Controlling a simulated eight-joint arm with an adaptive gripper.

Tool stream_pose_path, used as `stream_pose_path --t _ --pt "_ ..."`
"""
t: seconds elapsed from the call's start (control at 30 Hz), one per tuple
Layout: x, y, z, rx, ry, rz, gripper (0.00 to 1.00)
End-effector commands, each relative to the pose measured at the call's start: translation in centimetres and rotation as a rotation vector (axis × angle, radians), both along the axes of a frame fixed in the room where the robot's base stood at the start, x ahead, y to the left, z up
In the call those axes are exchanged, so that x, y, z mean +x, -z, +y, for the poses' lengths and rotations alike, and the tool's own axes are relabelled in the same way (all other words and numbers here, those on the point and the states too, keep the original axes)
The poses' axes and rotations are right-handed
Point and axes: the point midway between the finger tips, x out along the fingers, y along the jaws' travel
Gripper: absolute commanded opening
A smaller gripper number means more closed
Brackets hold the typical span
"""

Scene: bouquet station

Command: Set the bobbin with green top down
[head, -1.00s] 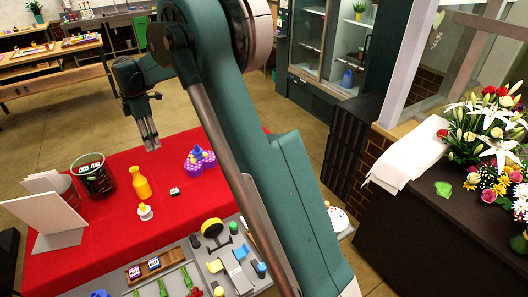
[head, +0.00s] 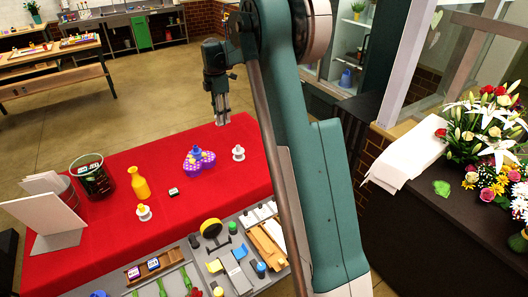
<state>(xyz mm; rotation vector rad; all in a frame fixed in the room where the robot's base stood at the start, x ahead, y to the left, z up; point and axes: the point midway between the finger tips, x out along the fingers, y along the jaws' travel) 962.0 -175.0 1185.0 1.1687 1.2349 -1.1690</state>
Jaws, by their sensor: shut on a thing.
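My gripper (head: 221,117) points down at the far edge of the red table (head: 110,240), above and behind the purple holder. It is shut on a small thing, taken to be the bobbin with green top. That thing hardly shows between the fingertips, and its colours cannot be made out. A white bobbin-like piece (head: 238,153) stands upright at the right of the red cloth. A similar white piece (head: 144,212) stands near the front, by the yellow bottle. I cannot make out a green top on either.
A purple holder (head: 205,165) with a blue-topped piece stands mid-table. The yellow bottle (head: 140,187), a small dark block (head: 173,191) and a dark bin (head: 92,176) stand to the left. A grey tool tray (head: 222,262) lies in front. Bare red cloth lies around the right white piece.

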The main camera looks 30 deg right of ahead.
Motion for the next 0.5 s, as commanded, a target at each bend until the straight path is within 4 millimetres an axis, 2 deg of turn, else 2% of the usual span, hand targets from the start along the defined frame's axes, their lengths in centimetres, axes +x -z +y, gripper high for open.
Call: stream_pose_path --t 0.03,0.3,0.5 --pt "-0.3 0.0 -1.9 0.000 0.010 0.000 0.20" --pt "-2.1 0.0 -10.6 0.000 0.032 0.000 0.20" --pt "-3.6 0.0 -15.5 0.000 0.044 0.000 0.20"
